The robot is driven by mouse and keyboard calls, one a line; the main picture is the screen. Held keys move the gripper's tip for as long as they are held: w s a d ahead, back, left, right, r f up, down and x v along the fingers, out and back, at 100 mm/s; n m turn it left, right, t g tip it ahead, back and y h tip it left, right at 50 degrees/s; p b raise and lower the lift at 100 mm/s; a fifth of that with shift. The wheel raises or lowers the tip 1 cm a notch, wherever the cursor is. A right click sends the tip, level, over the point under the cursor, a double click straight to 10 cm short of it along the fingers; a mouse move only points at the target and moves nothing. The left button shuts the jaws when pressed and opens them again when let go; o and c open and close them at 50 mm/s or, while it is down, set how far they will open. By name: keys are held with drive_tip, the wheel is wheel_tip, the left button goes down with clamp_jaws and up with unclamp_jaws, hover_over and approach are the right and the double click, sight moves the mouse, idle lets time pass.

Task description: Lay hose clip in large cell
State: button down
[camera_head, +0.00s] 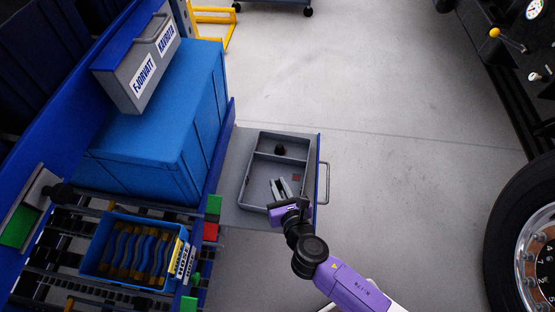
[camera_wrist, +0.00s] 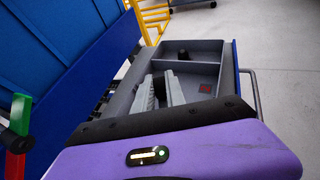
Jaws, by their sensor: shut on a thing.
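A grey tray (camera_head: 246,187) with one divider sits in an open drawer; it also shows in the wrist view (camera_wrist: 120,100). Its large cell (camera_head: 262,178) is the near one and its small cell (camera_head: 262,145) the far one. My gripper (camera_head: 281,182) points into the large cell from its near side. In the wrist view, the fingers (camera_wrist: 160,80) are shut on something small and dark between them. I take it for the hose clip, though its shape is mostly hidden. I cannot tell whether it touches the cell floor.
A black round part (camera_head: 280,150) stands in the small cell. A dark red square (camera_head: 296,178) lies in the large cell, right of my fingers. The drawer handle (camera_head: 325,184) is at the right. A blue box (camera_head: 165,130) stands left; floor to the right is clear.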

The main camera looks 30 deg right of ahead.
drive_tip(key=w+m+h, duration=0.1)
drive_tip(key=w+m+g+h, duration=0.1)
drive_tip(key=shift+w+f+h, duration=0.2)
drive_tip(key=shift+h, duration=0.2)
drive_tip(key=w+r+m+g+h, duration=0.1)
drive_tip(key=w+d+r+m+g+h, duration=0.1)
drive_tip(key=w+r+m+h, duration=0.1)
drive_tip(key=shift+d+r+h, duration=0.1)
drive_tip(key=shift+r+h, duration=0.05)
drive_tip(key=shift+h, duration=0.15)
drive_tip(key=shift+s+r+p, duration=0.1)
drive_tip(key=shift+r+p, duration=0.05)
drive_tip(key=shift+p, duration=0.55)
wheel_tip(320, 180, down, 12)
drive_tip(key=b, duration=0.8)
drive_tip(key=shift+b, duration=0.4)
drive_tip(key=c, duration=1.3)
unclamp_jaws()
